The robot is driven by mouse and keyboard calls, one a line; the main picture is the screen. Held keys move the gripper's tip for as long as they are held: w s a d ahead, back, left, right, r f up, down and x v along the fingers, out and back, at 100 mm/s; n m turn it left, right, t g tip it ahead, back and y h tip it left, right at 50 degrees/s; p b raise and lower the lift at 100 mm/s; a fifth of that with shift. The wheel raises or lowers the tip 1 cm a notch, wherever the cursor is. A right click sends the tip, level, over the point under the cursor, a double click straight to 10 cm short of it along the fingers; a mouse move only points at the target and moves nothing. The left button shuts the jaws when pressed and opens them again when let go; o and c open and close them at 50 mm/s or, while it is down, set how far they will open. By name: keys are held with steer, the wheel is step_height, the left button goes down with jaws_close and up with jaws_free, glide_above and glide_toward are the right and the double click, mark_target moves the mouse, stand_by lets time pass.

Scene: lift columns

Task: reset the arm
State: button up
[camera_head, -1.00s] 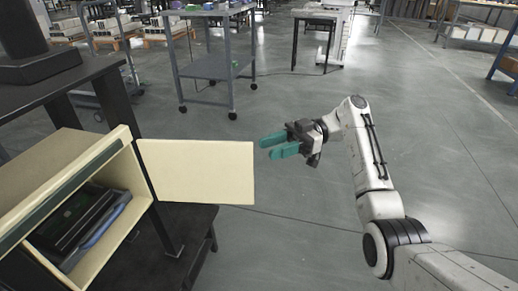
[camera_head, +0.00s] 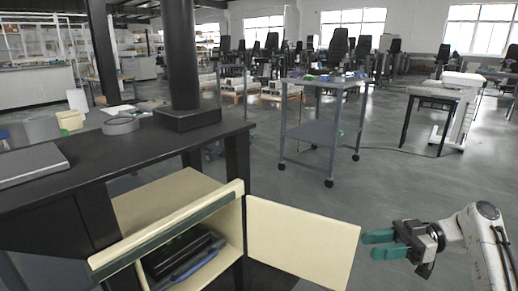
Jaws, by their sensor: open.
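My gripper (camera_head: 378,245) is at the lower right of the head view, with teal fingers pointing left. The fingers are spread apart with nothing between them. It hangs just right of the open cream cabinet door (camera_head: 303,240), and a narrow gap seems to lie between them. My white arm (camera_head: 478,240) reaches in from the lower right corner; its lower links are out of the frame.
The cream cabinet (camera_head: 165,212) stands open under a black table (camera_head: 75,182), with dark and blue items (camera_head: 185,255) inside. A laptop-like grey slab (camera_head: 30,165) and a grey ring (camera_head: 121,125) lie on the table. A grey cart (camera_head: 312,132) stands behind; open floor lies right of it.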

steer(key=s+a+f+m+t+h, duration=0.1)
steer(key=s+a+f+m+h, duration=0.25)
steer(key=f, duration=0.35)
steer(key=s+a+f+m+h, duration=0.2)
steer(key=a+f+m, duration=0.15)
steer(key=f, duration=0.35)
steer(key=s+a+f+m+t+h, duration=0.1)
steer(key=s+a+f+m+h, duration=0.2)
steer(key=f, duration=0.4)
steer(key=s+d+r+m+t+h, duration=0.1)
steer(key=s+d+m+h, duration=0.25)
steer(key=s, duration=0.55)
steer(key=s+d+m+t+h, duration=0.1)
steer(key=s+d+m+h, duration=0.15)
steer(key=s+h, duration=0.4)
steer(key=s+d+f+g+y, duration=0.1)
steer(key=s+f+g, duration=0.4)
steer(key=s, duration=0.7)
step_height(320, 180, up, 36)
steer(key=t+p, duration=0.1)
steer(key=p, duration=3.5)
steer(key=shift+w+f+m+p, duration=0.15)
steer(key=shift+m+p, duration=0.15)
steer(key=shift+m, duration=0.1)
steer(key=shift+d, duration=0.1)
